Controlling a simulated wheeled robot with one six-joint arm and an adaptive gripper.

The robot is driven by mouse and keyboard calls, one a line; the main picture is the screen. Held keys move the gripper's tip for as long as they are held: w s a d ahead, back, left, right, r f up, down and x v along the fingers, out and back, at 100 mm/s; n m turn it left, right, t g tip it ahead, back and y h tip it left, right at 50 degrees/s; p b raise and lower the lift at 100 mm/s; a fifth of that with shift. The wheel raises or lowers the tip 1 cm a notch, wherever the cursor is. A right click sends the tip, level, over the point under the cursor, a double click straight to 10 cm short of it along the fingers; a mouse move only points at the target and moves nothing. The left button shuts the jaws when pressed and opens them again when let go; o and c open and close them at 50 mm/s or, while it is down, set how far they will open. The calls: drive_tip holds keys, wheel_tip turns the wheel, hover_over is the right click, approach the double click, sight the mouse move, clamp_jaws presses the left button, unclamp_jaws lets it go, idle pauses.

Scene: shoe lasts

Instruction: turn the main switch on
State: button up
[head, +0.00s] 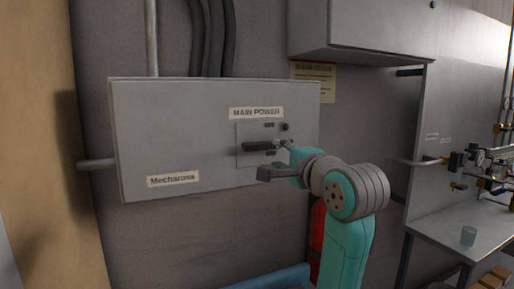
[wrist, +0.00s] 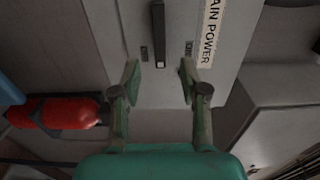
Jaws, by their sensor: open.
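The grey power box (head: 150,130) hangs on the wall with a "MAIN POWER" label (head: 256,113). On its switch plate sits a dark lever, the main switch (head: 258,146), which lies roughly level and points left in the head view. Small labels sit above and below it, too small to read surely. In the wrist view the lever (wrist: 158,32) is at the top centre, running towards the gap between the fingers. My gripper (head: 274,160) is open and empty in front of the plate. In the wrist view its fingertips (wrist: 160,82) stand either side of the lever's line, seemingly apart from it.
A red cylinder (wrist: 62,112), like an extinguisher, hangs below the box, partly behind my arm in the head view (head: 318,235). A grey cabinet (head: 360,28) is up right. Conduits run above the box.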

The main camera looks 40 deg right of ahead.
sight(264, 147)
drive_tip(key=x, duration=1)
drive_tip(key=shift+w+f, duration=0.1)
drive_tip(key=shift+w, duration=0.2)
clamp_jaws()
